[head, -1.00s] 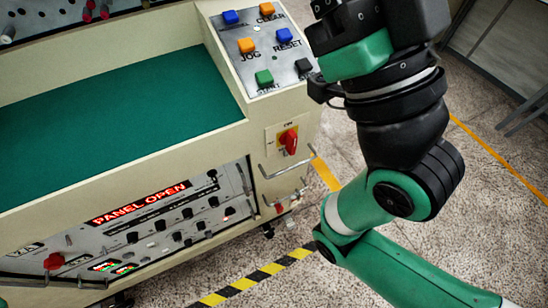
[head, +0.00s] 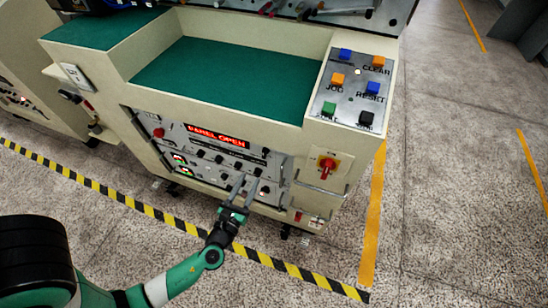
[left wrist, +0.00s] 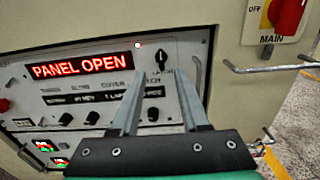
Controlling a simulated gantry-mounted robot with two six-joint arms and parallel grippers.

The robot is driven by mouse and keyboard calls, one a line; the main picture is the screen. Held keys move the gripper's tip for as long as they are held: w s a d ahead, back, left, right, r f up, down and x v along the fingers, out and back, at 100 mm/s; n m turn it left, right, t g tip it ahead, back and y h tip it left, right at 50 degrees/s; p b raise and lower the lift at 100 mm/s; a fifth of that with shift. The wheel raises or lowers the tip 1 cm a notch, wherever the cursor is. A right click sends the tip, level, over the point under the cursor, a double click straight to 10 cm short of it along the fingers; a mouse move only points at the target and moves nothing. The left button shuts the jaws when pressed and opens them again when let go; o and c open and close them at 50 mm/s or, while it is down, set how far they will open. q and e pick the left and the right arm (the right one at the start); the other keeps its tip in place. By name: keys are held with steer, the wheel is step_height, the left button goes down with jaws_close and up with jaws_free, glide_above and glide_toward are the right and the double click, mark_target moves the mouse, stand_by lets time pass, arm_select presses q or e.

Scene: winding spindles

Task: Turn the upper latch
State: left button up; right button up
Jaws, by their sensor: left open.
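The upper latch looks like a small black knob (left wrist: 161,55) at the top right of the control panel (left wrist: 190,50) in the left wrist view, above a small partly legible label. In the head view it is too small to make out clearly. My left gripper (head: 246,180) is open and empty in front of the panel's right part. In the left wrist view its two fingers (left wrist: 160,80) point at the panel, with the knob just above and between the tips. Contact with the panel is not visible. My right gripper is not in view.
A red display (left wrist: 82,66) reads PANEL OPEN. Another black knob (left wrist: 153,114) shows between the fingers. A metal handle (left wrist: 270,68) juts out right of the panel, below the red main switch (left wrist: 288,15). The floor in front, with striped tape (head: 130,200), is clear.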

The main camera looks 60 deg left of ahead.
mark_target(263, 153)
arm_select(q)
steer(key=b+x, duration=0.1)
steer(key=x, duration=1)
jaws_close()
